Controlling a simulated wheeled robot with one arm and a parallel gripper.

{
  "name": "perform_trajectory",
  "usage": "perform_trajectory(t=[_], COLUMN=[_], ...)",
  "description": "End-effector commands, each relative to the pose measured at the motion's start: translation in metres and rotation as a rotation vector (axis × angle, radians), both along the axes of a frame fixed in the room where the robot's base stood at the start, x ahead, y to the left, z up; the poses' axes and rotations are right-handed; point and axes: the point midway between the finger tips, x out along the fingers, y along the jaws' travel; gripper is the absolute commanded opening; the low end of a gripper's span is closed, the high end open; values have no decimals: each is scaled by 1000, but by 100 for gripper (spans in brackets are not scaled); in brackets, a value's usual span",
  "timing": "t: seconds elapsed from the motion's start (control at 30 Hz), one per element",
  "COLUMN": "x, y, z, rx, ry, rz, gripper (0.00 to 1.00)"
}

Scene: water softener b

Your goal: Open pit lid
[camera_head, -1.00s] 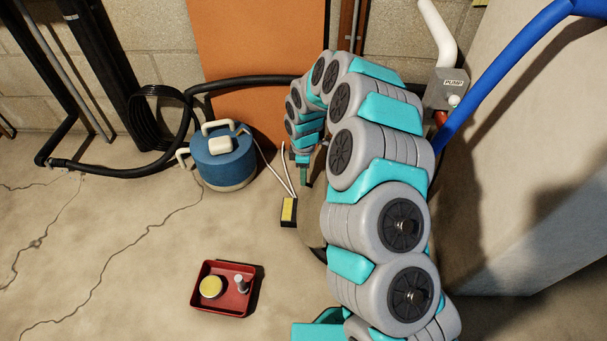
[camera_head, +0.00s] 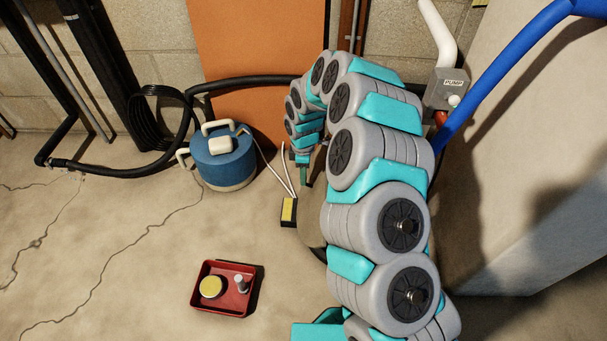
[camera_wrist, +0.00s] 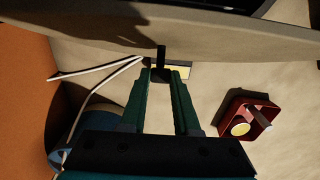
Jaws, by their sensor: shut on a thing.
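My gripper (camera_wrist: 165,74) has its two green fingers closed on a small black handle (camera_wrist: 161,53) in the wrist view. A wide tan-grey panel, apparently the pit lid (camera_wrist: 235,40), spans the top of that view beside the handle. A dark area (camera_wrist: 205,4) shows beyond its upper edge. In the head view my gripper (camera_head: 304,174) points down near the floor. A tan rounded edge of the lid (camera_head: 310,226) shows beside my arm, which hides most of it. I cannot tell the lid's exact tilt.
A small yellow-topped black box (camera_head: 289,210) is close by. A red tray (camera_head: 205,300) lies nearer. A grey pump box (camera_head: 447,88) is at right. The left floor is mostly clear.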

Motion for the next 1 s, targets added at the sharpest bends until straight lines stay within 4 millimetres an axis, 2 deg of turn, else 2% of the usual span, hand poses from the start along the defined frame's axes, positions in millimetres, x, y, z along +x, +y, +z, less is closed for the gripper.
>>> perform_trajectory(t=[0.37,0.8,1.0], x=[-1,1,1], y=[16,62,75], z=[0,-8,-13], rx=[-102,-369,-463], ry=[8,15,20], rz=[5,4,3], gripper=[0,0,0])
